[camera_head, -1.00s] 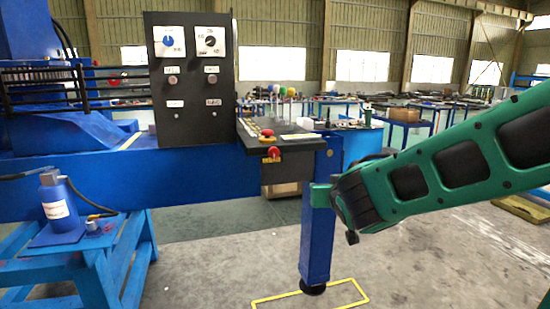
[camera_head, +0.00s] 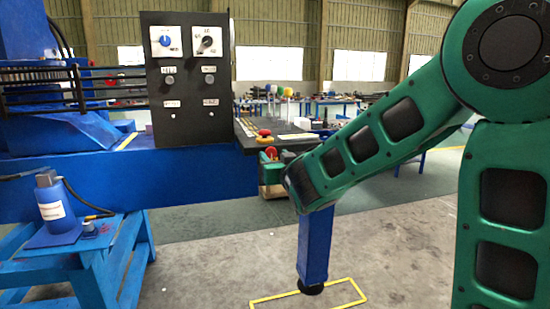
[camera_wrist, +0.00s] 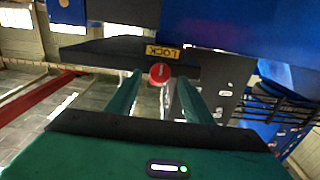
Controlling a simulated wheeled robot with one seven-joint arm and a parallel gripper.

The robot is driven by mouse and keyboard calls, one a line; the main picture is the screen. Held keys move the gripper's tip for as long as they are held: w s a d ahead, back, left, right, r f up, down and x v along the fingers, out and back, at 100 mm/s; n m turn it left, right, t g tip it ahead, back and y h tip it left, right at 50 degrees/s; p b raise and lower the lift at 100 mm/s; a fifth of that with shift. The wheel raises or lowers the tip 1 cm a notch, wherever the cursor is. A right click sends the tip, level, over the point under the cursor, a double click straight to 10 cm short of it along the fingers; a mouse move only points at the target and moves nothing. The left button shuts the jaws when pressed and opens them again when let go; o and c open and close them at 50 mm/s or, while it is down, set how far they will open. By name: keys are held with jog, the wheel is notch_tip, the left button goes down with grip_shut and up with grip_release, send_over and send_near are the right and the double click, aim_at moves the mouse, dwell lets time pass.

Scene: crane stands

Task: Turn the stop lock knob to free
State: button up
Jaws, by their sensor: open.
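The stop lock knob is a small round red knob (camera_wrist: 160,73) with a short light mark across its face, running roughly up and down in the wrist view. A yellow LOCK label (camera_wrist: 162,52) is beside it, upside down in that view. My gripper (camera_wrist: 159,80) is open, with one green finger on each side of the knob and a gap to each. Whether the fingertips reach past the knob is unclear. In the head view the red knob (camera_head: 271,153) shows under the console's front edge, and my forearm and wrist hide part of that area.
A black control panel (camera_head: 190,125) with two dials stands on the blue crane beam (camera_head: 120,180). A red mushroom button (camera_head: 265,132) sits on the console top. A blue leg (camera_head: 314,250) stands below my wrist.

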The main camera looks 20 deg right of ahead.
jog(key=shift+w, duration=1.05)
